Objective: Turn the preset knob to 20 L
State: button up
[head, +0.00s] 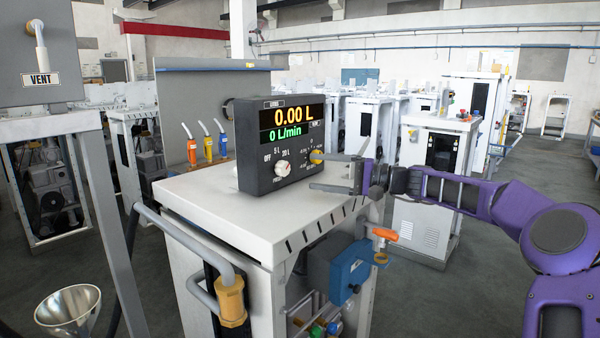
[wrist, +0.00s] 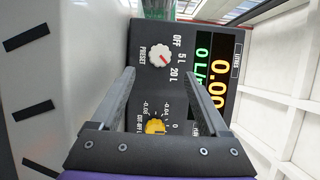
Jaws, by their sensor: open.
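The dispenser's control box (head: 255,180) is a dark unit on the white cabinet top. Its display reads 0.00 L and 0 L/min. The white preset knob (head: 282,168) is low on its face, with OFF, 5 L and 20 L printed around it. The knob has a red mark; its exact setting is too small to tell. My gripper (head: 318,174) is open and empty at the box's right side. In the wrist view the preset knob (wrist: 158,59) shows just beyond and between the fingertips (wrist: 157,76), apparently untouched.
A yellow knob (head: 316,157) sits right of the preset knob, close to my fingers; the wrist view shows it between them (wrist: 155,126). Coloured nozzles (head: 208,146) stand left of the box. A blue valve box (head: 345,268) is on the cabinet's side. The cabinet top (head: 210,205) is clear in front.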

jog(key=v, duration=1)
